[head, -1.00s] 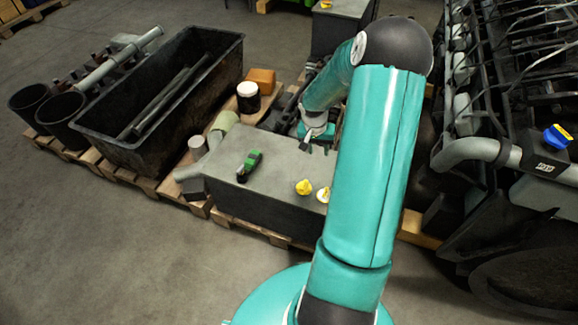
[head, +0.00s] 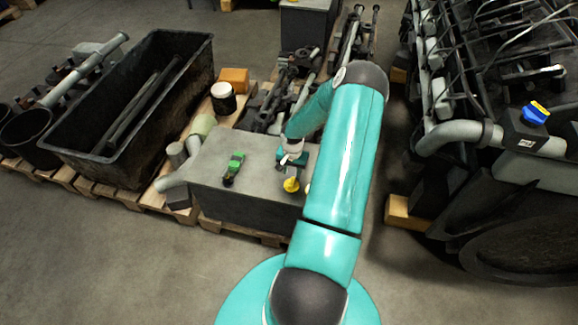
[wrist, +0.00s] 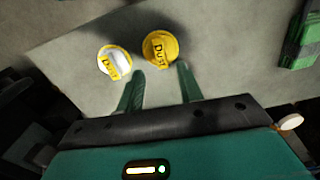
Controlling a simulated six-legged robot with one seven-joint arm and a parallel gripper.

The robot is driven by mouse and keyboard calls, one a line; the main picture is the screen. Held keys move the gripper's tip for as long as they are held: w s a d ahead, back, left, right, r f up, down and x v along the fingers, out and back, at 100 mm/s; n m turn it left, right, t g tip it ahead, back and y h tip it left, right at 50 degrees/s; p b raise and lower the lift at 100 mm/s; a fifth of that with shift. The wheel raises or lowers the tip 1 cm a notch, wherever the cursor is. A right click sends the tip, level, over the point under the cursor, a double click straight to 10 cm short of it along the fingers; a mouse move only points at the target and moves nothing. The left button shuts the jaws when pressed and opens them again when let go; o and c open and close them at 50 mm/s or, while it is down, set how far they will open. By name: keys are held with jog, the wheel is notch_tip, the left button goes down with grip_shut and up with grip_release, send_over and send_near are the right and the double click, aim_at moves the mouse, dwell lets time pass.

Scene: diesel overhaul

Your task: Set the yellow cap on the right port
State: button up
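A yellow cap (head: 291,185) with dark lettering lies on the grey box top (head: 212,167). In the wrist view this yellow cap (wrist: 160,47) is just beyond and between my fingertips. A second cap, white and yellow (wrist: 115,62), lies left of it; in the head view it is mostly hidden by my arm. My gripper (wrist: 160,72) is open and empty, its fingers pointing toward the yellow cap. In the head view my gripper (head: 291,160) is above the box, just behind the cap. A blue cap with yellow (head: 535,113) sits on a black block at the engine. I cannot make out an open port.
A large black bin (head: 125,150) stands to the left on pallets. The engine (head: 470,190) fills the right side. Metal parts lie behind the box. The floor in front is clear.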

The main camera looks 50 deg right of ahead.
aim_at(292, 181)
jog(key=shift+f, duration=3.1)
jog(key=shift+w+r, duration=0.1)
grip_shut()
